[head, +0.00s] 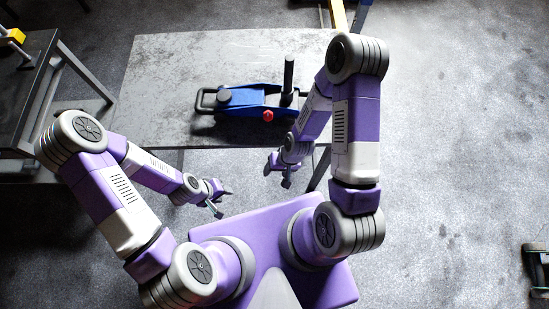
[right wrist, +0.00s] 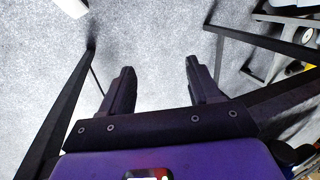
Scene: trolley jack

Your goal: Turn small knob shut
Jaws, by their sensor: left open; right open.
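The blue trolley jack (head: 240,98) lies on the grey tabletop, with a black bar handle at its left end and a black upright post (head: 288,78) at its right. A small red knob (head: 268,115) sits on its near side. My right gripper (head: 276,172) is open and empty, in front of the table's near edge, below the knob in the head view. In the right wrist view its two dark fingers (right wrist: 157,85) stand apart over bare floor. My left gripper (head: 222,200) is open and empty, further left and nearer my body. The knob is not in the right wrist view.
The grey table (head: 165,75) has clear space around the jack. A dark bench (head: 30,110) stands at the left. Dark table legs flank my right gripper in the right wrist view. The floor (head: 460,150) at the right is mostly open.

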